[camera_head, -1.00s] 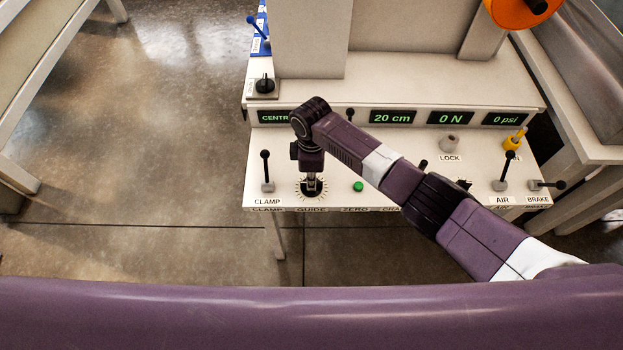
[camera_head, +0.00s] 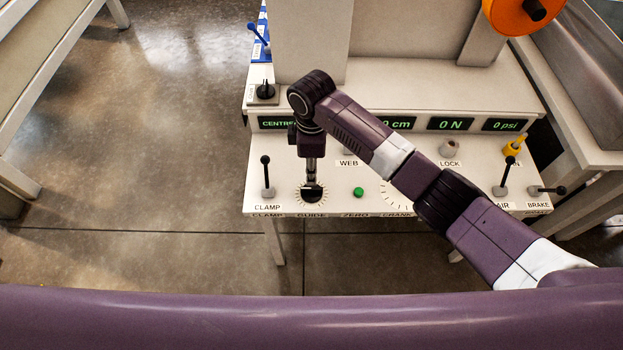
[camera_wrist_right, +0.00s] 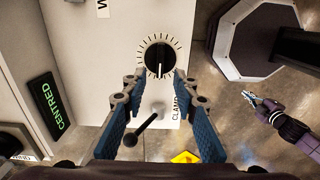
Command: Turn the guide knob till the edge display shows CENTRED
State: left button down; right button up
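The guide knob (camera_head: 312,194) is a black round knob with a white pointer line, ringed by tick marks, on the white panel. It shows whole in the right wrist view (camera_wrist_right: 160,58). My right gripper (camera_head: 311,178) is above it. In the right wrist view its blue-padded fingers (camera_wrist_right: 158,84) are spread, with the knob showing beyond the tips, apart from them. The edge display (camera_wrist_right: 51,106) reads CENTRED in green; in the head view the display (camera_head: 277,123) is partly covered by my arm. A gripper at the right of the wrist view (camera_wrist_right: 264,108) looks like my left; its opening is unclear.
The clamp lever (camera_head: 266,178) stands left of the knob, and the green zero button (camera_head: 358,192) is to its right. A selector switch (camera_head: 265,92) sits behind. The air lever (camera_head: 504,178) and brake lever (camera_head: 546,189) stand at the panel's right.

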notch_tip(320, 180, up, 4)
jog(key=shift+f, duration=0.15)
dwell(0.5)
